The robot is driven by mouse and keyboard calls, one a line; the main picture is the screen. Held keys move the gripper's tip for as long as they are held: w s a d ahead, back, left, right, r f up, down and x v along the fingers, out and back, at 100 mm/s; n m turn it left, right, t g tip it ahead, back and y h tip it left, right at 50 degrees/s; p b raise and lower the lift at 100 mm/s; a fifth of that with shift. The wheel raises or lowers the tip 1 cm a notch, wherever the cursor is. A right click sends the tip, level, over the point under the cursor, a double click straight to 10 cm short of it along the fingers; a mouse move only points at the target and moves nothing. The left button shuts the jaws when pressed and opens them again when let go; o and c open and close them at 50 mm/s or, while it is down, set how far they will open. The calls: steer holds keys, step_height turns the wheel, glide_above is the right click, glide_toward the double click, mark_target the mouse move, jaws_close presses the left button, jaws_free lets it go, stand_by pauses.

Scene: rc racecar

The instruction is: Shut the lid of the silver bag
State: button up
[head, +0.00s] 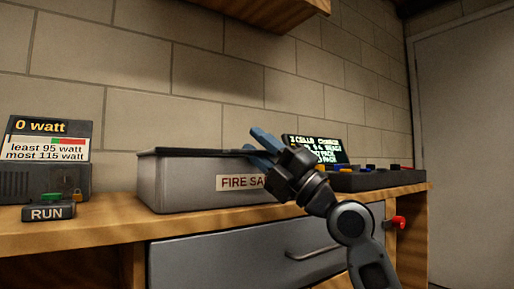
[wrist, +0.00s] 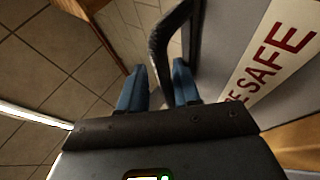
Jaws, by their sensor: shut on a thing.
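The silver bag (head: 180,185) is a grey box-shaped bag on the wooden bench, with a "FIRE SAFE" label on its front; its side and label also show in the wrist view (wrist: 232,55). Its dark lid (head: 195,152) appears as a thin, nearly level band along the top. My gripper (head: 255,144) is at the bag's upper front right, its blue fingers reaching over the top edge. In the wrist view the fingers (wrist: 158,75) stand on either side of a dark curved strip of the lid (wrist: 161,42) and hold it. My gripper hides the bag's right end.
A meter reading "0 watt" (head: 45,135) and a RUN switch box (head: 48,212) stand left of the bag. A charger with a lit screen (head: 320,150) stands right, behind my gripper. A drawer (head: 230,258) is below the bench (head: 100,232).

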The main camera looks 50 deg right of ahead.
steer(key=shift+s+d+f, duration=0.1)
steer(key=shift+s+f, duration=0.05)
steer(key=shift+s, duration=0.1)
steer(key=v, duration=0.7)
steer(key=shift+s, duration=0.2)
steer(key=shift+w+f, duration=0.1)
